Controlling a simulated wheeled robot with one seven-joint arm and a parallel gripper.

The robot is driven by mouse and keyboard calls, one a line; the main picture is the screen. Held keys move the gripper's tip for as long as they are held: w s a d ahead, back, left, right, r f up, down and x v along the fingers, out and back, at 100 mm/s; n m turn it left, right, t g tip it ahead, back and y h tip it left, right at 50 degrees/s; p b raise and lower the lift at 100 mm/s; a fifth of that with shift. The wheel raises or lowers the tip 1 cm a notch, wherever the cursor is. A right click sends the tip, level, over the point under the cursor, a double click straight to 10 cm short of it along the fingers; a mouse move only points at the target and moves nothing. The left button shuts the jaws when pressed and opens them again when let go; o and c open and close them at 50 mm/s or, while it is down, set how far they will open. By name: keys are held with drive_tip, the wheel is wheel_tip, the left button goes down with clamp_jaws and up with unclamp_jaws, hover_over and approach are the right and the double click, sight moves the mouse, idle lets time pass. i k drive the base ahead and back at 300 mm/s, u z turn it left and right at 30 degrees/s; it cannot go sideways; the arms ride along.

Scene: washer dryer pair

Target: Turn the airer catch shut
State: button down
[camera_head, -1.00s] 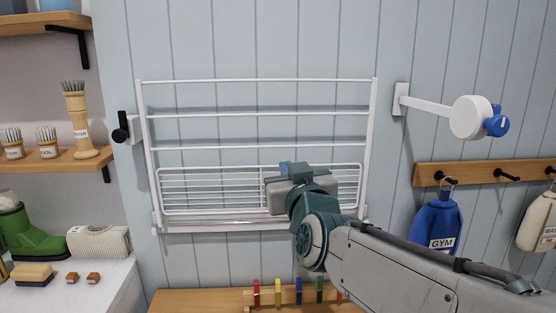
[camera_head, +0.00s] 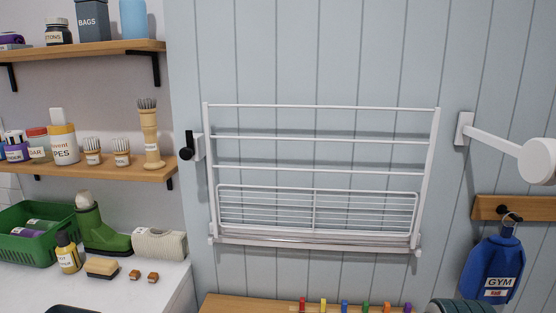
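The white wire airer (camera_head: 320,140) is folded up flat against the pale blue panelled wall. Its catch (camera_head: 187,151) is a black lever on a white mount at the airer's upper left. The lever points up from its round knob, beside the airer's left side rail and not across it. My gripper's fingers are out of view. Only a dark rounded part of my arm shows at the bottom right edge, well below the airer.
Wooden shelves (camera_head: 100,169) with brushes and jars stick out left of the catch. A white counter (camera_head: 140,287) holds a green boot and a basket. A white wall arm (camera_head: 495,145) and a hanging blue GYM bag (camera_head: 492,268) are at the right. A bench with coloured pegs is below.

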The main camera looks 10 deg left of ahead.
sight(185, 154)
drive_tip(key=u, duration=1.3)
